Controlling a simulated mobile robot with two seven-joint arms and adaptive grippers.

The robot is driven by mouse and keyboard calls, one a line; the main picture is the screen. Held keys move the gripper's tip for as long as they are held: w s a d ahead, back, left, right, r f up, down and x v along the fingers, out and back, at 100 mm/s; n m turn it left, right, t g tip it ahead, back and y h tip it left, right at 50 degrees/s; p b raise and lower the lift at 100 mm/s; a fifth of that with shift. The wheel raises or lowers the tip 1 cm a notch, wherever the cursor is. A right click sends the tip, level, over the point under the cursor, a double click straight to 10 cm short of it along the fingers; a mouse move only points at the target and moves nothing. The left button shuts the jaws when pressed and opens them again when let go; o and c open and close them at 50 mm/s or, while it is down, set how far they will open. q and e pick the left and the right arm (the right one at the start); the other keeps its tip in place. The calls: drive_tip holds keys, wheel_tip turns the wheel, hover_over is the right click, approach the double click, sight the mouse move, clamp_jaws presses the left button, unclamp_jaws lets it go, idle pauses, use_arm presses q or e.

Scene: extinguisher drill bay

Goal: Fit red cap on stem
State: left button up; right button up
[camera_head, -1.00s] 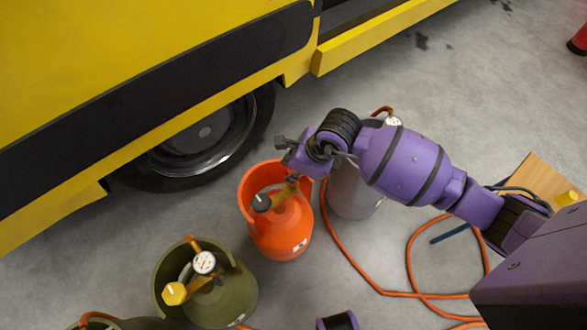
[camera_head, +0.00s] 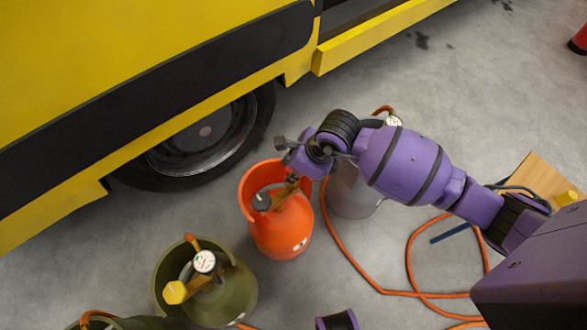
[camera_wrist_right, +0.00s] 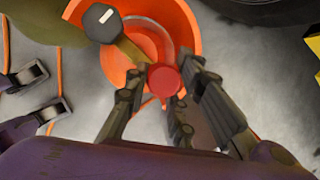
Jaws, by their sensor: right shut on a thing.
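The red cap (camera_wrist_right: 166,82) is between the fingers of my right gripper (camera_wrist_right: 163,90) in the right wrist view. My right gripper (camera_head: 292,182) is shut on it, over the right side of the orange cylinder (camera_head: 281,230). A brass valve (camera_wrist_right: 128,48) with a dark knob (camera_wrist_right: 101,22) sits inside the cylinder's orange collar (camera_wrist_right: 187,35). The cap is by the valve's near end; I cannot tell whether it touches the stem, which is hidden. My left gripper (camera_wrist_right: 56,87) is open and empty at the left of the wrist view.
An olive cylinder (camera_head: 235,295) with a gauge and yellow knob stands at the lower left. A grey cylinder (camera_head: 352,192) stands behind my right arm. An orange hose (camera_head: 410,255) loops over the floor. A yellow vehicle (camera_head: 130,60) with a black tyre fills the upper left.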

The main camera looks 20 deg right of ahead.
drive_tip(key=shift+f+b, duration=0.4)
drive_tip(key=shift+f, duration=0.65)
idle(0.5)
drive_tip(key=shift+f+b, duration=0.4)
drive_tip(key=shift+f, duration=0.4)
idle(0.4)
drive_tip(key=o, duration=0.9)
drive_tip(key=shift+r, duration=0.1)
